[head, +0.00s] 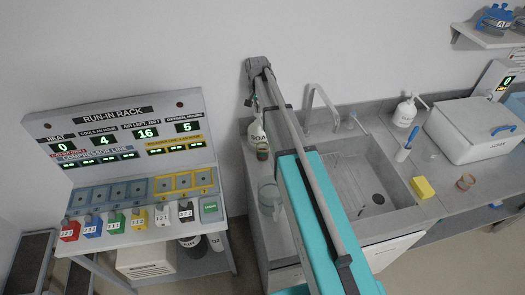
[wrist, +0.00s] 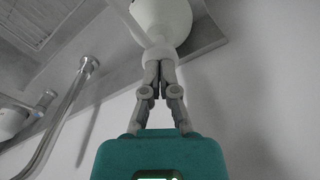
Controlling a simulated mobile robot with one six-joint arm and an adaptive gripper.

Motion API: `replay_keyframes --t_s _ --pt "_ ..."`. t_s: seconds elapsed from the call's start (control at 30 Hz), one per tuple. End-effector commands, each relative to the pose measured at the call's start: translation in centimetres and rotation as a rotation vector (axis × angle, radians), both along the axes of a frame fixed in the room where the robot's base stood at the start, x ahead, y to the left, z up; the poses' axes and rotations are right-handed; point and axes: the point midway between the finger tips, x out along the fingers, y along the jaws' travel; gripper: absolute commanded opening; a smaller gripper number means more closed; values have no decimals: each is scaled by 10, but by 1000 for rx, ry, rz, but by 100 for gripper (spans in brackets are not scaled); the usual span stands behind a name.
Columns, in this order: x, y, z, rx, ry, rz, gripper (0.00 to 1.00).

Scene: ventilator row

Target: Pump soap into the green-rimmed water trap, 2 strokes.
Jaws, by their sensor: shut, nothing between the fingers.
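A white pump bottle marked SOAP (head: 257,133) stands at the back left of the counter, left of the sink. My gripper (head: 254,104) points down just over its pump top. In the wrist view my gripper (wrist: 158,58) is shut with nothing held, its fingertips at or very near the pump; I cannot tell whether they touch. The white bottle (wrist: 168,16) shows beyond the fingertips. A small dark jar (head: 263,152) stands right in front of the bottle. A grey-green cup (head: 268,190) stands nearer the counter's front. I cannot tell rim colours clearly, and the pump spout is partly hidden.
The sink (head: 372,185) and tap (head: 318,100) lie right of my arm. The run-in rack (head: 125,115) is at left.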

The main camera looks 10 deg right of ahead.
Motion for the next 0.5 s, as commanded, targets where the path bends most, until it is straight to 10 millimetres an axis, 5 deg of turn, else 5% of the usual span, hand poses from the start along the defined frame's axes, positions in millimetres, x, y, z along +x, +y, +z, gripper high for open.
replay_keyframes --t_s 0.5 --pt "0 0 24 -1 -1 0 0"
